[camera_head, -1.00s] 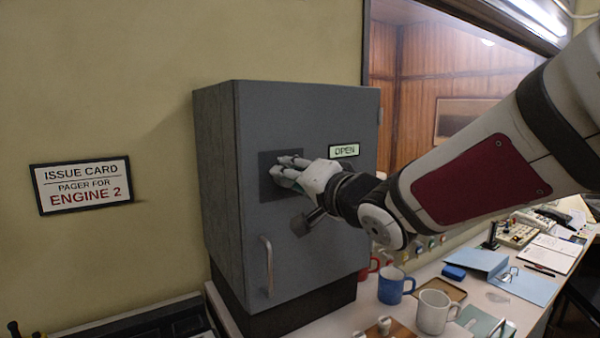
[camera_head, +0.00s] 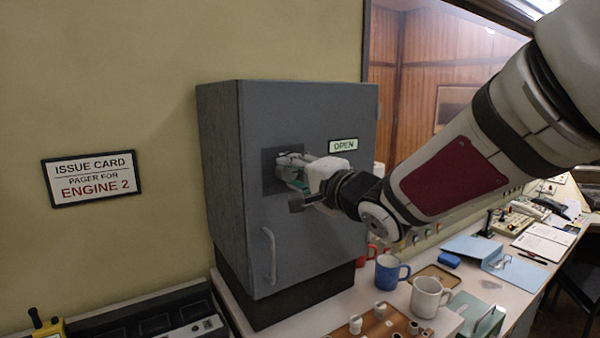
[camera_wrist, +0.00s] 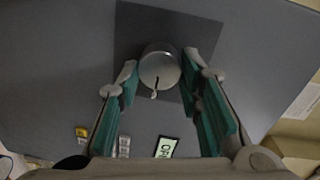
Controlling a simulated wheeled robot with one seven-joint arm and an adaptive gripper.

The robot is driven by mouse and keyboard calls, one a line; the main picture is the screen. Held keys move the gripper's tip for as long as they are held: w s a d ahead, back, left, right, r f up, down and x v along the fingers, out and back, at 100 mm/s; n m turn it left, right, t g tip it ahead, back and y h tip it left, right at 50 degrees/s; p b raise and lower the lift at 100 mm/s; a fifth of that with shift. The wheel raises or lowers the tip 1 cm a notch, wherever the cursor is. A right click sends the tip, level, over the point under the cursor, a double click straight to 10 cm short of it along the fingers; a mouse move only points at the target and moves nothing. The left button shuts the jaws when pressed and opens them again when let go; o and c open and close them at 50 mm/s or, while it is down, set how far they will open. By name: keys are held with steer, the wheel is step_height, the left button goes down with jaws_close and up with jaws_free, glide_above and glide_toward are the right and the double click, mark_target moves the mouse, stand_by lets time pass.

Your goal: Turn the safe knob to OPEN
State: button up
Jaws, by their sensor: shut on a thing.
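The grey safe (camera_head: 310,240) stands with its door shut. Its round metal knob (camera_wrist: 160,70) sits on a dark square plate (camera_head: 270,180) on the door. My gripper (camera_wrist: 160,78) has its two green-padded fingers on either side of the knob, shut on it. In the head view, the gripper (camera_head: 287,172) hides the knob. A small pale mark on the knob points down in the wrist view, roughly toward the OPEN label (camera_wrist: 166,147). In the head view, the OPEN label (camera_head: 343,145) is at the plate's upper right.
A door handle (camera_head: 269,255) is low on the safe. A blue mug (camera_head: 388,272), a white mug (camera_head: 428,297) and a partly hidden red mug stand right of the safe on the counter. A wall sign (camera_head: 92,178) hangs to the left.

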steer(key=o, duration=1.2)
steer(key=shift+c, duration=0.2)
steer(key=v, duration=1.2)
